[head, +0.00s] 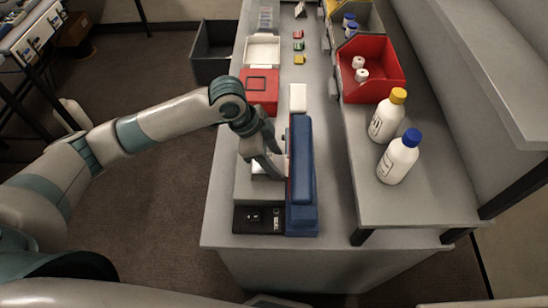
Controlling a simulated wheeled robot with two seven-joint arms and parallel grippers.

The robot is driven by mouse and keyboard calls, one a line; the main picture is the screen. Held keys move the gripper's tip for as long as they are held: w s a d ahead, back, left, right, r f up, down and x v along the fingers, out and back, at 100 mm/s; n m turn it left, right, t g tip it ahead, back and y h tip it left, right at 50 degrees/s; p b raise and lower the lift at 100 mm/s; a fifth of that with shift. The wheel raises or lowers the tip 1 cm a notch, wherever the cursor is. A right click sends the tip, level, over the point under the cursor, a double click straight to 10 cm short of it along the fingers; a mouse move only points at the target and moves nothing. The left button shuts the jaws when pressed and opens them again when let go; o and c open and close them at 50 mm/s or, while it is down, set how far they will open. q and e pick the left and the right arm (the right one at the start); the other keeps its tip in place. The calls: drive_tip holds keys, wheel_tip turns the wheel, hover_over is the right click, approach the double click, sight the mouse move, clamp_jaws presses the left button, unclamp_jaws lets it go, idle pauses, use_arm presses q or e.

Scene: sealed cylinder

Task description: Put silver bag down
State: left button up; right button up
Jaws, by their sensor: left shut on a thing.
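My left gripper (268,166) reaches in from the left and points down over the sealer, just left of its blue bar. It is shut on the silver bag (259,169), of which only a small pale patch shows by the fingertips; the fingers hide the rest. The sealer has a long blue bar (301,165) and a black front panel (258,219) with a switch. I cannot tell whether the bag touches the grey surface below it. My right gripper is not in view.
Behind the gripper lie a red box (260,86) and a white tray (262,49). A yellow-capped bottle (385,119) and a blue-capped bottle (398,160) stand on the raised shelf at right, near a red bin (388,86). Bench is clear right of the sealer.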

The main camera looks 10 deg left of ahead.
use_arm(q)
drive_tip(key=shift+s+a+f, duration=0.1)
drive_tip(key=shift+s+f, duration=0.2)
drive_tip(key=shift+f, duration=0.2)
drive_tip(key=o, duration=1)
drive_tip(key=shift+f, duration=0.2)
drive_tip(key=shift+r, duration=0.1)
drive_tip(key=shift+w+r, duration=0.1)
drive_tip(key=shift+r, duration=0.4)
drive_tip(key=b+v, duration=0.1)
drive_tip(key=v, duration=0.5)
drive_tip(key=b+v, duration=0.1)
drive_tip(key=v, duration=0.5)
drive_tip(key=shift+w+r, duration=0.2)
drive_tip(key=shift+r, duration=0.15)
drive_tip(key=shift+s+f, duration=0.1)
